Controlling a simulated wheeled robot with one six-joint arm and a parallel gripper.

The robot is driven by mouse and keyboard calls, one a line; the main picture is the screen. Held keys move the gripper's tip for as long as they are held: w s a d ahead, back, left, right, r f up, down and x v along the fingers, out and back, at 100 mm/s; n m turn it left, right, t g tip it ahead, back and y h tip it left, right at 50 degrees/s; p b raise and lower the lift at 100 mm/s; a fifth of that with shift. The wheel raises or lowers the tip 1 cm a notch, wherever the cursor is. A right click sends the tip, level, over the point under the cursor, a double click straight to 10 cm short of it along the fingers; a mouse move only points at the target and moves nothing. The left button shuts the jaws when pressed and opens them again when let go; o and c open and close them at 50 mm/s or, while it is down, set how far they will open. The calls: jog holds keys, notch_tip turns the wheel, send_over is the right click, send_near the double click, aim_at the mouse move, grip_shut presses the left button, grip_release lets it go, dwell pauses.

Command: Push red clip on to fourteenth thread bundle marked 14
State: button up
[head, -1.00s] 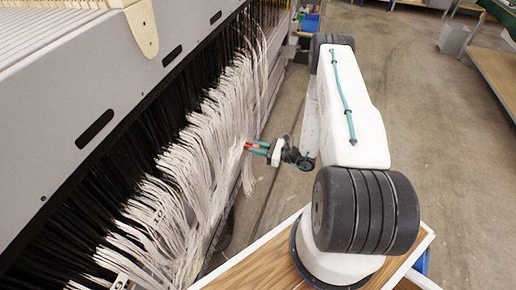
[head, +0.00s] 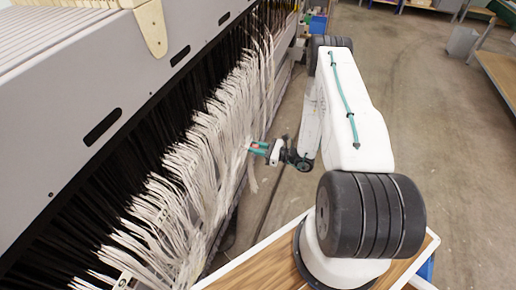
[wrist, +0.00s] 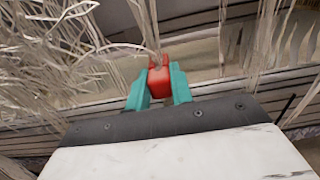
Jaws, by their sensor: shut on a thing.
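My gripper (head: 258,148) is at the edge of the hanging white thread bundles (head: 205,150) in the head view. In the wrist view its two green fingers are shut on a red clip (wrist: 159,81). The clip's far end points at a pale thread bundle (wrist: 145,25) that hangs straight ahead of it. I cannot tell whether the bundle is inside the clip or only touching it. No number 14 can be read on this bundle.
The grey machine frame (head: 75,85) rises above the threads on the left. Loose threads (wrist: 55,50) spread close to the gripper's left in the wrist view. The floor (head: 430,130) to the right is clear near my arm.

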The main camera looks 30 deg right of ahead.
jog(key=shift+x, duration=0.95)
dwell(0.5)
jog(key=o, duration=1.3)
jog(key=shift+d, duration=0.1)
jog(key=shift+v, duration=4.5)
